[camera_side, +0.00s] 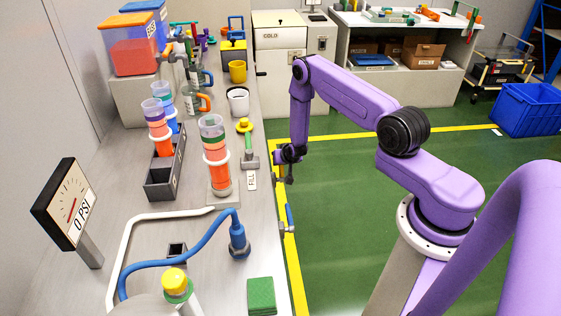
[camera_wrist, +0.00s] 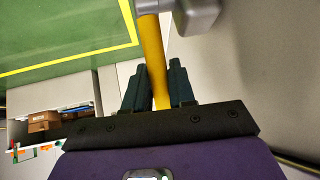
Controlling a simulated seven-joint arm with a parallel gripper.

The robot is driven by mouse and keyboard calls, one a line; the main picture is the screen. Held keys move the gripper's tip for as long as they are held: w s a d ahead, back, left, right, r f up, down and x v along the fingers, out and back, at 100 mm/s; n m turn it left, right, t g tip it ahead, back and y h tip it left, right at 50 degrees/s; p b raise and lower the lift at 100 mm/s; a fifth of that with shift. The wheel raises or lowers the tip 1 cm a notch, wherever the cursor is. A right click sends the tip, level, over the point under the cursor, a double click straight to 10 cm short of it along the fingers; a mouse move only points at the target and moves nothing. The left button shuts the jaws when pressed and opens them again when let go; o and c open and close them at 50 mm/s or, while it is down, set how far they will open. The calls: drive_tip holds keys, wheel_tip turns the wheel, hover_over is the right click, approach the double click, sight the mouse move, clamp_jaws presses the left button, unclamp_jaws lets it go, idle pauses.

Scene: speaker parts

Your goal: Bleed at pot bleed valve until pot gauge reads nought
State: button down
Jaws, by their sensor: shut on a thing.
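The gauge (camera_side: 62,200) stands at the left of the side view on a grey post. Its plate reads "0 PSI" and it has a red needle. My gripper (camera_side: 288,178) is at the bench's right edge, low beside it. In the wrist view, my gripper (camera_wrist: 160,88) is shut on a yellow valve handle (camera_wrist: 153,50), with a dark finger on either side. The handle runs up to a grey valve body (camera_wrist: 192,15). No label on this valve can be read. In the side view the handle is small and hard to separate from the yellow floor line.
A second valve with a blue handle (camera_side: 290,216) sits nearer along the bench edge. A clear column of coloured rings (camera_side: 215,150) and a blue hose (camera_side: 190,254) occupy the bench. The green floor is open.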

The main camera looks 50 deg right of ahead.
drive_tip(key=shift+s+a+r+t+h, duration=0.2)
drive_tip(key=shift+a+t+h, duration=0.1)
drive_tip(key=shift+t+h, duration=0.1)
drive_tip(key=c, duration=1)
unclamp_jaws()
drive_tip(key=shift+c, duration=0.2)
drive_tip(key=v, duration=1.7)
drive_tip(key=shift+r, duration=0.15)
drive_tip(key=shift+s, duration=0.15)
